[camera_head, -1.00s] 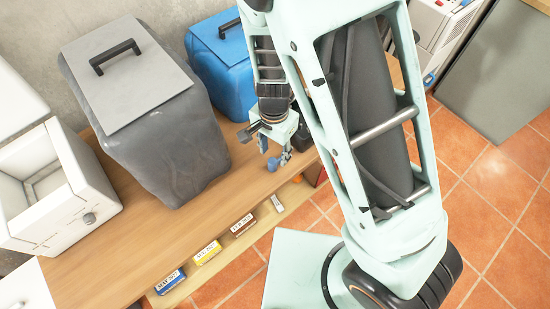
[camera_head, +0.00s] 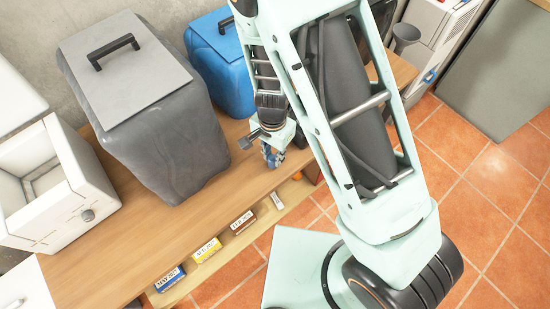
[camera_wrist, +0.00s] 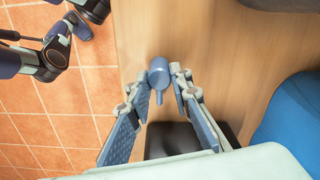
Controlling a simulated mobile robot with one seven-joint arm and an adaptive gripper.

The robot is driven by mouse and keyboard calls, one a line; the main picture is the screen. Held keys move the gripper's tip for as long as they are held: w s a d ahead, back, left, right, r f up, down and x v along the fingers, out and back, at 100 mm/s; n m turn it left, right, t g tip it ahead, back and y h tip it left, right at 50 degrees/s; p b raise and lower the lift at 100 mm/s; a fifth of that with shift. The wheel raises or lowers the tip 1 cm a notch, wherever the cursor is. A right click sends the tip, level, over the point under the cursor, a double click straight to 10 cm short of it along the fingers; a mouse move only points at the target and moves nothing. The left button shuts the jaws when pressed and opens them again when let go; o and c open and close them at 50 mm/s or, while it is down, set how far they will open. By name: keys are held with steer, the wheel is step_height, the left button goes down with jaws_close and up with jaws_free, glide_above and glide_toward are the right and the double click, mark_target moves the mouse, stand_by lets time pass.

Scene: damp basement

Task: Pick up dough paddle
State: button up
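A blue-grey piece with a round end and a short stem, apparently the dough paddle (camera_wrist: 159,76), is on the wooden tabletop in the wrist view. My gripper (camera_wrist: 161,84) points down at the table with one finger on each side of this piece. The fingers stand apart, with a narrow gap showing on the right; I see no clear grip. In the head view my gripper (camera_head: 272,157) is low over the front edge of the table, right of the grey bin. The paddle cannot be told apart from the blue fingers there.
A large grey lidded bin (camera_head: 165,130) stands left of my gripper, and a blue container (camera_head: 222,65) behind it. A white appliance (camera_head: 65,190) is at the far left. Small boxes (camera_head: 207,250) sit on a lower shelf. The tabletop (camera_head: 150,240) in front of the bin is bare.

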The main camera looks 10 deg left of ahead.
jaws_close()
steer(key=shift+r, duration=0.15)
